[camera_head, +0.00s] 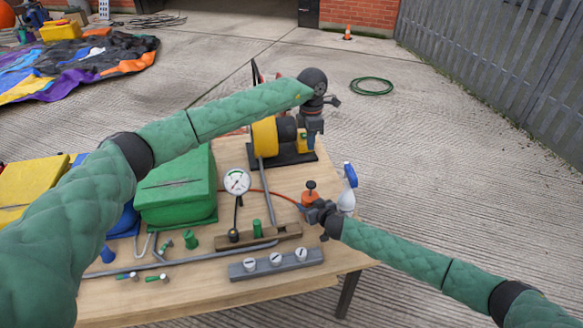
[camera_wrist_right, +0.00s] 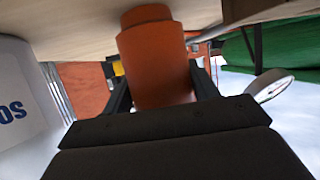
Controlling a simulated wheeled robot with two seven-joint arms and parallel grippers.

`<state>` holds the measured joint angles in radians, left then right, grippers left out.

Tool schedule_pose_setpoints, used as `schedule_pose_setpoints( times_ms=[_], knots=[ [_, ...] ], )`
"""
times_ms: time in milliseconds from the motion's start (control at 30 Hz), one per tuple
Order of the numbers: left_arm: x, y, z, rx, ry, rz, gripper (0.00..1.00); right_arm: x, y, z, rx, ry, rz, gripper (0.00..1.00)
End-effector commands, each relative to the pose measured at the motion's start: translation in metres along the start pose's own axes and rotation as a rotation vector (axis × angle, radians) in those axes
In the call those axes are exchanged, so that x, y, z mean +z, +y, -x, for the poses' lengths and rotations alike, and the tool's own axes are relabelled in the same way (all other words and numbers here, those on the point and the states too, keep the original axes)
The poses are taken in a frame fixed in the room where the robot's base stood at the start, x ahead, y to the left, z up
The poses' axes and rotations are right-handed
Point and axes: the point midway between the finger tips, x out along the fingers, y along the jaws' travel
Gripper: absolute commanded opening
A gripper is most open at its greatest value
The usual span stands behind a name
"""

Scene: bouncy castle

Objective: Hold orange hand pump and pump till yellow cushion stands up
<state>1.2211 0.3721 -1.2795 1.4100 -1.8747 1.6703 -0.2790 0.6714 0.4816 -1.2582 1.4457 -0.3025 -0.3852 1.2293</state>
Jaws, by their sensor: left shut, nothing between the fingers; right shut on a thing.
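The orange hand pump (camera_head: 310,197) stands near the table's right edge, its dark plunger knob raised. My right gripper (camera_head: 318,212) is shut around its orange body; the wrist view shows the pump (camera_wrist_right: 155,62) between the two fingers (camera_wrist_right: 160,90). A red hose runs from the pump toward the gauge (camera_head: 237,182). A yellow block-like form (camera_head: 30,185), perhaps the yellow cushion, lies low at the table's left end, partly hidden by my left arm. My left gripper (camera_head: 314,138) is shut and empty, pointing down beside the yellow and black blower at the table's back.
A green cushion (camera_head: 178,190) sits left of the gauge. A white and blue spray bottle (camera_head: 347,190) stands close behind my right gripper. A grey strip with dials (camera_head: 276,263) lies in front. Small tools lie at the front left. The front right tabletop is clear.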

Motion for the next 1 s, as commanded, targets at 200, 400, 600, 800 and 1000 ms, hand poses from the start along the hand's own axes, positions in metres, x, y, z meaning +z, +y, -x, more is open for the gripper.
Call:
schedule_pose_setpoints(
  times_ms=[200,400,600,800,1000],
  knots=[
    [0.000,0.000,-0.016,-0.001,0.000,0.000,0.00,0.000,0.000,0.000,0.000,0.000,0.000,0.22],
    [0.000,0.000,-0.049,-0.002,0.000,0.000,0.00,0.000,0.000,0.000,0.000,0.000,0.000,0.22],
    [0.000,0.000,-0.084,-0.002,0.000,0.001,0.00,0.000,0.000,0.000,0.000,0.000,0.000,0.22],
    [0.000,0.000,-0.116,-0.002,0.000,0.000,0.00,0.000,0.000,0.000,0.000,0.000,0.000,0.22],
    [0.000,0.000,-0.134,0.000,0.000,0.000,0.00,0.000,0.000,0.000,0.000,0.000,0.000,0.22]
  ],
)
